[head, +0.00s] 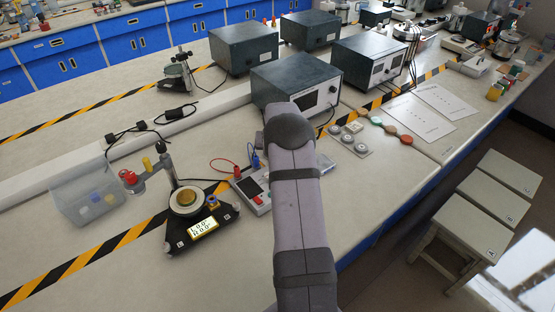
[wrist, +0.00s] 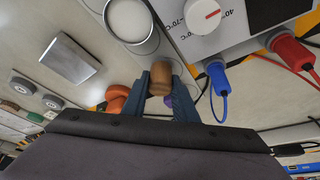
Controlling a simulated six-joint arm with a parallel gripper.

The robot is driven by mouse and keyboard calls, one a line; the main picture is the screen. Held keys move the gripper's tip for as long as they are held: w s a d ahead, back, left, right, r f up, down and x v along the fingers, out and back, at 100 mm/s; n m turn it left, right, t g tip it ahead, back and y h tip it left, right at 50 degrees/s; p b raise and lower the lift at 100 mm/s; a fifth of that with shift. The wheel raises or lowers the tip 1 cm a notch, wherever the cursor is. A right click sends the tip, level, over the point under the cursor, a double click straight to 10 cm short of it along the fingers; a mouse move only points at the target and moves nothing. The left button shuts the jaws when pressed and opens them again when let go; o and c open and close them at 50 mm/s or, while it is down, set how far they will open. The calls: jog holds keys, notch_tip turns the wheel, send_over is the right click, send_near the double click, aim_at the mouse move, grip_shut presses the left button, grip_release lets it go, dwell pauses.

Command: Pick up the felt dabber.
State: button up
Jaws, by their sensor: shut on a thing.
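My gripper (wrist: 162,88) shows in the wrist view with its two blue-grey fingers closed on a brown, round-topped cylinder, which I take to be the felt dabber (wrist: 160,76). The fingers touch it on both sides. A bit of purple shows beside its lower part. Its lower end is hidden, so I cannot tell whether it touches the bench. In the head view my own arm covers the gripper and the dabber.
Close by in the wrist view are a white-filled metal ring dish (wrist: 128,20), a metal block (wrist: 70,60), an orange piece (wrist: 115,98), and a dial instrument (wrist: 220,20) with a blue plug (wrist: 217,75) and red plug (wrist: 290,48). Grey boxes (head: 295,85) stand behind.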

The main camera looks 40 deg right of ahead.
notch_tip(320, 180, up, 9)
jog(key=shift+r+b, duration=0.2)
jog(key=shift+b, duration=0.85)
jog(key=o, duration=0.5)
jog(key=c, duration=0.4)
